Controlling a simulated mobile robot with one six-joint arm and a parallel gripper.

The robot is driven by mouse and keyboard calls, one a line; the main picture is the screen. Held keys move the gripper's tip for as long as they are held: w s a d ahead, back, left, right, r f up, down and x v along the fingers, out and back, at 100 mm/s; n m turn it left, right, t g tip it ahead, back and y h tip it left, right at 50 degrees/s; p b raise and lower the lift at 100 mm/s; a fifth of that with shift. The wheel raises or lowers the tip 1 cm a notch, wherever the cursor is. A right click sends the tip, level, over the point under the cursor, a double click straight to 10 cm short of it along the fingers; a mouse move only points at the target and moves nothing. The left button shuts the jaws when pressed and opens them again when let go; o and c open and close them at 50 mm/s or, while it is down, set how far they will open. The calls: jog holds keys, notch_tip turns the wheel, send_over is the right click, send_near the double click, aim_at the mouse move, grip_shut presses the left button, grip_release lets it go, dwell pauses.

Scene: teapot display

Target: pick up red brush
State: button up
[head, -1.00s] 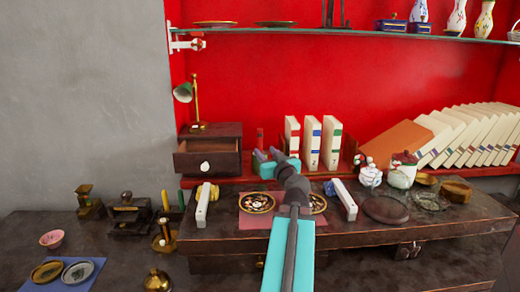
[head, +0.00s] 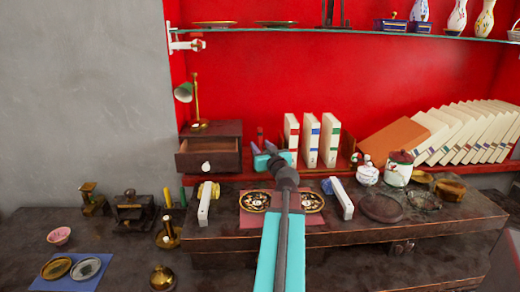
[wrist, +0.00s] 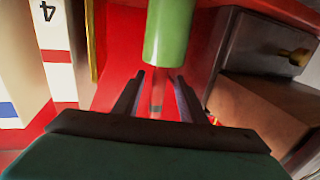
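The red brush (wrist: 157,97) shows in the wrist view as a thin reddish stem with a dark band. It comes out of a green cylindrical holder (wrist: 168,32). My gripper (wrist: 159,80) is open, with one finger on each side of the stem and visible gaps between. In the head view my gripper (head: 271,139) points up in front of the red back wall, between the drawer box and the upright books. I cannot make out the brush clearly there.
The small drawer box (head: 209,149) with its drawer out stands just left of my gripper; it is at right in the wrist view. Upright white books (head: 311,138) stand close on the right. A plate (head: 255,201) lies on the counter below.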

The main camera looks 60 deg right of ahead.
aim_at(261, 144)
jog(key=shift+w+d, duration=0.25)
jog(key=shift+w, duration=0.05)
jog(key=p+x, duration=0.2)
jog(key=x, duration=0.1)
jog(key=shift+r+p, duration=0.25)
jog(key=shift+p, duration=0.15)
jog(key=shift+f+p+x, duration=0.2)
jog(key=shift+p+x, duration=0.35)
jog(key=shift+x, duration=0.55)
grip_shut()
